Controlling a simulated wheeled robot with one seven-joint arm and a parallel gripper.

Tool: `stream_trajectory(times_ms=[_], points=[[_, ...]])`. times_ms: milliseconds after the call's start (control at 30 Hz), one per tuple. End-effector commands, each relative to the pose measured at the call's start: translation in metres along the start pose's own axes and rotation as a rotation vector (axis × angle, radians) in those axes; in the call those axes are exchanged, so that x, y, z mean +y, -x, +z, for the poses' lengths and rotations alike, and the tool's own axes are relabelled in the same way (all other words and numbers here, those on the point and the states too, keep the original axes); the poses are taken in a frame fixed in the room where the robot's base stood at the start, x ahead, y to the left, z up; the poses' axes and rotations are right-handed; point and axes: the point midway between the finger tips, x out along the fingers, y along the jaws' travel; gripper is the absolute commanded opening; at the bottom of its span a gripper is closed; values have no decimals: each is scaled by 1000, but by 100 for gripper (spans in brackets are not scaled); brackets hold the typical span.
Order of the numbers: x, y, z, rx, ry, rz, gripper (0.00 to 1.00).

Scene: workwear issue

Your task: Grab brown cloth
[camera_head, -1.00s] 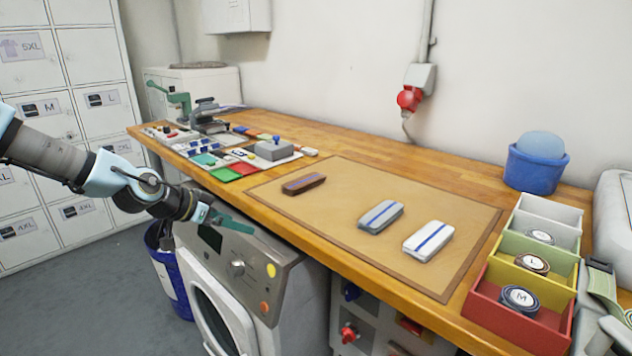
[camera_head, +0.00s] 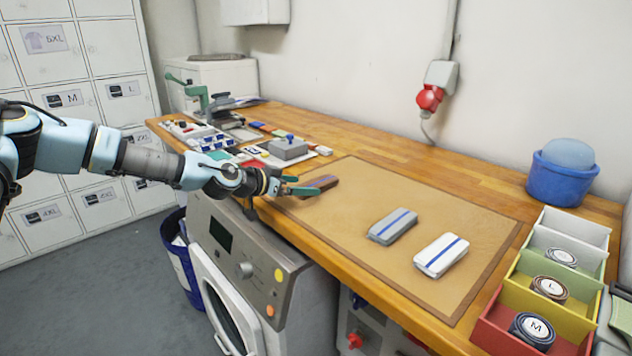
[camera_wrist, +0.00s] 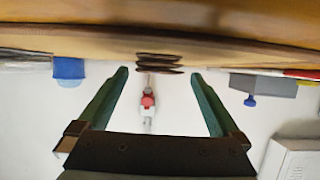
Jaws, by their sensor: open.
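The brown cloth (camera_head: 322,184) is a small folded stack with a blue stripe, lying at the left end of the tan mat (camera_head: 353,170). In the wrist view the brown cloth (camera_wrist: 159,62) shows edge-on, as dark folded layers ahead of the fingers and between them. My gripper (camera_head: 294,184) is at the cloth's left end, close to it. In the wrist view my gripper (camera_wrist: 160,82) has its two green fingers wide apart with nothing held. Whether a finger touches the cloth I cannot tell.
A grey folded cloth (camera_head: 392,226) and a white folded cloth (camera_head: 441,255) lie further right on the mat. Coloured bins (camera_head: 503,326) with rolled belts stand at the right, below a blue tub (camera_head: 559,178). A grey block (camera_head: 288,149) and small tools sit behind my gripper.

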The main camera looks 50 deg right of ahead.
Motion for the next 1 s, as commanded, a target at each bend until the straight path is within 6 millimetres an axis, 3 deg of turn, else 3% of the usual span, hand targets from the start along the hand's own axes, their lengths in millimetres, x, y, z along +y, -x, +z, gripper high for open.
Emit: stream_trajectory(times_ms=[200,467,1000], points=[[1,-26,-2,0,0,0,100],[1,-29,0,-1,-1,0,100],[1,-29,-1,0,-1,0,40]])
